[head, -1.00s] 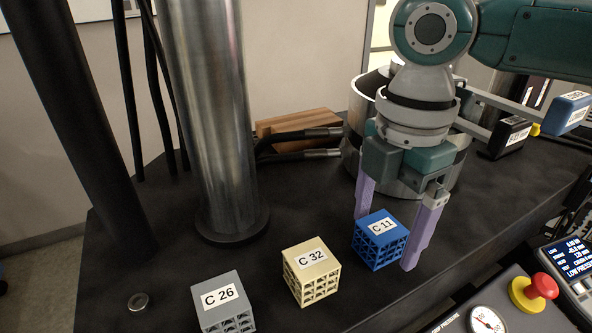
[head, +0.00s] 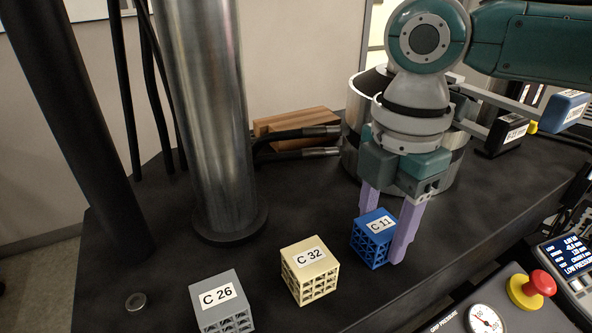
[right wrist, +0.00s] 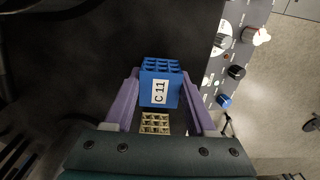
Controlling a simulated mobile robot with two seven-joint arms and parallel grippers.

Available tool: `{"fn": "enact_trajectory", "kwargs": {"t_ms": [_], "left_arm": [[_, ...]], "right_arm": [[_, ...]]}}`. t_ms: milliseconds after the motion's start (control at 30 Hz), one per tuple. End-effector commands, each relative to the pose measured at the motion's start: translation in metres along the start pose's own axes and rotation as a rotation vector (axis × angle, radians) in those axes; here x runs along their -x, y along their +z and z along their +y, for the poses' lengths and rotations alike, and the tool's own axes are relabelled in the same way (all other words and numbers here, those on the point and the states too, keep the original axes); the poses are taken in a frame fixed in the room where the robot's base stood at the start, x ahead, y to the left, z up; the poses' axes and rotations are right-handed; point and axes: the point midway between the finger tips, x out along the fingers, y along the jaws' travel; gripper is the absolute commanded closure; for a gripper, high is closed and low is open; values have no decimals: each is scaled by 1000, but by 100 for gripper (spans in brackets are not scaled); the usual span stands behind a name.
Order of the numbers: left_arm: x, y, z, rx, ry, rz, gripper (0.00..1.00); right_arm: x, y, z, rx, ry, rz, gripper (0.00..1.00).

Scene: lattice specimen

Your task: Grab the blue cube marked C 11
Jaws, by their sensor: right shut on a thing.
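The blue lattice cube marked C 11 (head: 371,246) sits on the dark table at the right end of a row of cubes. My right gripper (head: 387,238) points down over it, with its purple fingers shut on two opposite sides of the cube. In the right wrist view the blue cube (right wrist: 160,88) lies between the two fingers (right wrist: 158,105), its label showing. The cube looks still at table level. My left gripper is not in view.
A cream cube marked C 32 (head: 310,272) and a grey cube marked C 26 (head: 221,303) stand to the left. A metal column (head: 213,120) rises behind them. A control panel with a red button (head: 541,283) is at the lower right. A wooden block (head: 297,127) lies behind.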

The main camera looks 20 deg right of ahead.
Motion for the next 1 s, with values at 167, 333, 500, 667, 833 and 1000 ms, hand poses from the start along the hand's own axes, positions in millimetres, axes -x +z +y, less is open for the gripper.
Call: {"fn": "enact_trajectory", "kwargs": {"t_ms": [167,333,500,667,833,1000], "left_arm": [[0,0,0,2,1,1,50],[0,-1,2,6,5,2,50],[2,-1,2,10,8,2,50],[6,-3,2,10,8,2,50],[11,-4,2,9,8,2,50],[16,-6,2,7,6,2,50]], "right_arm": [[0,0,0,0,0,0,98],[1,0,0,0,1,0,98],[10,0,1,0,2,0,98],[35,0,1,0,4,0,98],[83,0,2,0,9,1,98],[136,0,2,0,7,1,98]]}}
